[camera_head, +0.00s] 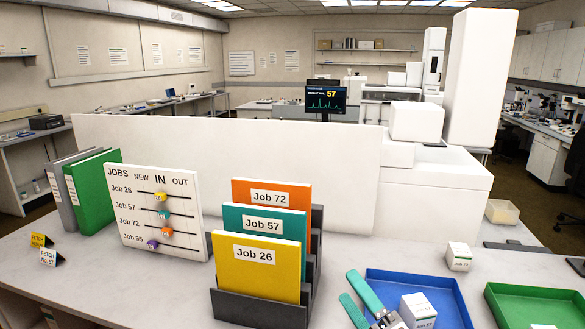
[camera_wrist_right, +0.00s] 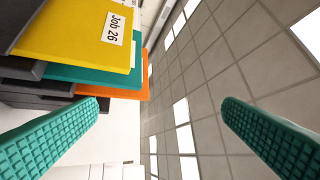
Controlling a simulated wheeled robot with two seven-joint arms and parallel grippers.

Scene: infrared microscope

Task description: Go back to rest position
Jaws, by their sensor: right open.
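My right gripper (camera_head: 348,285) is at the bottom of the head view, to the right of the folder rack and beside the blue tray. Its two teal fingers are spread and hold nothing. In the right wrist view the fingers of this gripper (camera_wrist_right: 162,102) stand wide apart with empty space between them. The yellow Job 26 folder (camera_head: 258,268), teal Job 57 folder (camera_head: 262,222) and orange Job 72 folder (camera_head: 270,194) stand in the dark rack (camera_head: 258,308). My left gripper is in neither view.
The blue tray (camera_head: 452,290) holds a white box (camera_head: 417,311), partly near my right gripper. Another white box (camera_head: 459,257) stands behind it. A green tray (camera_head: 535,299) is at right. The jobs board (camera_head: 125,240) and binders (camera_head: 88,188) stand left. A white machine (camera_head: 437,195) is behind.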

